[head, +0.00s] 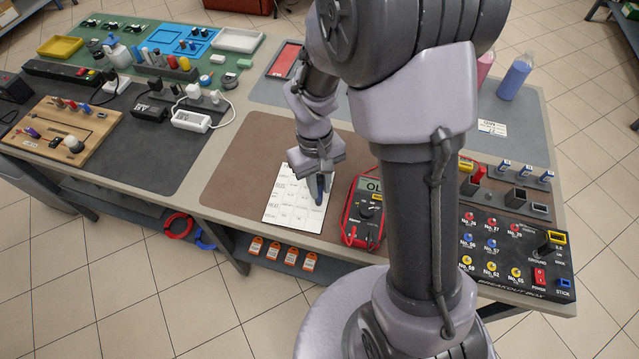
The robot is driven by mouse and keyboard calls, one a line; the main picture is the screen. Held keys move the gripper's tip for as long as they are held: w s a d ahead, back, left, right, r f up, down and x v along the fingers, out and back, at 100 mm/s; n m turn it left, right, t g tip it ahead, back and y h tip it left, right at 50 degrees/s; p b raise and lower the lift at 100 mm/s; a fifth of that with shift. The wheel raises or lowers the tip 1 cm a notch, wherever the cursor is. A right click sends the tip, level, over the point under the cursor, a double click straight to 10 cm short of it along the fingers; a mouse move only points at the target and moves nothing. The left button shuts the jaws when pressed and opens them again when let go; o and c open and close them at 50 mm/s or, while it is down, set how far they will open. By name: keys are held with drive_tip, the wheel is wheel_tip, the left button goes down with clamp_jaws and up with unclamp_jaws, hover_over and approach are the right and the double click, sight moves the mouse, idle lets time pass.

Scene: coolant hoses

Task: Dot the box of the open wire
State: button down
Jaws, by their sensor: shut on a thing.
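A white sheet (284,206) printed with a grid of boxes lies on the brown mat. My gripper (319,172) is over its right part, shut on a dark blue pen-like marker (319,190) that points down. I cannot tell whether its tip touches the sheet. The box print is too small to read, and the gripper hides part of the sheet. A red multimeter (363,210) lies right of the sheet, its display showing "OL". The black breakout box (505,262) at the right has red, blue and yellow numbered sockets. My arm hides its left side.
Small dark holders with blue-white tags (516,198) stand behind the breakout box. Blue (515,78) and pink bottles stand at the back right. A red tray (285,60) lies behind the sheet. The brown mat (236,170) is clear left of the sheet.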

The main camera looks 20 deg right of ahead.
sight(321, 179)
wheel_tip(321, 179, up, 7)
drive_tip(key=p, duration=0.6)
drive_tip(key=shift+r, duration=0.1)
idle(0.5)
